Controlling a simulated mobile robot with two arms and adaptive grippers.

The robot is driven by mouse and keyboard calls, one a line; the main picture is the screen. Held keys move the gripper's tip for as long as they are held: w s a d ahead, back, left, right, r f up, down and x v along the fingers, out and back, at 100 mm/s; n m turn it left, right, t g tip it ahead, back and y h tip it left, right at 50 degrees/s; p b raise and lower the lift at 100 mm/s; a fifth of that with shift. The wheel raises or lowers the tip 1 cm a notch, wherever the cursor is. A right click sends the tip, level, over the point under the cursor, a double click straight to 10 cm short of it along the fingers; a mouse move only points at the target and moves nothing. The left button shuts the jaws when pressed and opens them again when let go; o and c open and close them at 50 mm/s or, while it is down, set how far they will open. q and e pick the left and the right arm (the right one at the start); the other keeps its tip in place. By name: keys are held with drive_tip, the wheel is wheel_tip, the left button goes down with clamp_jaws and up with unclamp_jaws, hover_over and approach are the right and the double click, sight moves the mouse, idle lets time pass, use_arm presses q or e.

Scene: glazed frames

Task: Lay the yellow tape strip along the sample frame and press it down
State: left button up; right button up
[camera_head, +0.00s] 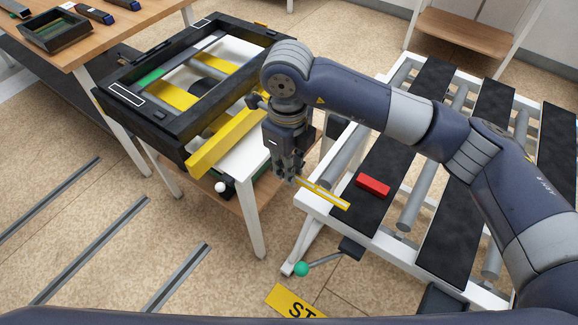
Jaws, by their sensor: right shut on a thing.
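My right gripper (288,176) points down between the white table and the roller conveyor. It is shut on a thin yellow tape strip (328,197), near the strip's left end. The strip sticks out to the right, over the conveyor's near left corner. I cannot tell its height above the conveyor. A large black frame (124,95), which looks like the sample frame, lies on the white table left of the gripper. Yellow bars (172,96) and a green patch (150,79) show inside it. My left gripper is not in view.
A thick yellow bar (215,145) runs along the frame's near side, close to my gripper. The roller conveyor (408,190) with black slats carries a red block (373,185). A green-knobbed lever (302,269) sticks out below it. A wooden bench (95,40) stands upper left.

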drive_tip(key=shift+r+p, duration=0.3)
drive_tip(key=shift+r, duration=0.75)
